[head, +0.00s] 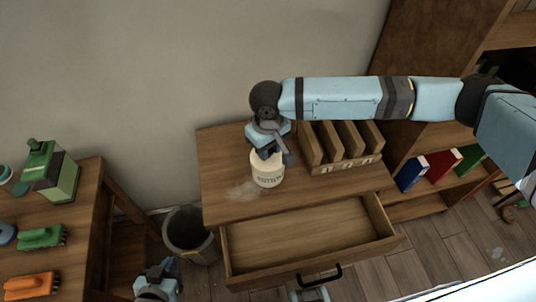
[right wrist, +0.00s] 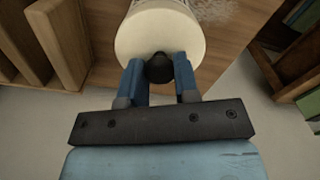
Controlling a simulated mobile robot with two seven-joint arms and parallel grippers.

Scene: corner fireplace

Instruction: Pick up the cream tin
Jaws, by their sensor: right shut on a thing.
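The cream tin (head: 267,172) is a round cream canister with dark lettering, at the cabinet top (head: 228,165) in the head view. I cannot tell whether it touches the wood. In the right wrist view its pale lid (right wrist: 135,40) faces the camera, with a dark knob (right wrist: 159,68) in the middle. My right gripper (head: 268,151) comes down on the tin from above. Its blue fingers (right wrist: 160,78) are shut on the knob. My left gripper (head: 157,284) is low at the bottom of the head view, away from the tin; its jaw opening is unclear.
A wooden sorter (head: 345,165) stands close right of the tin. An empty drawer (head: 300,240) is pulled out below. A bin (head: 190,240) stands left of the cabinet. A side table (head: 75,225) holds brushes and a green box (head: 60,178).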

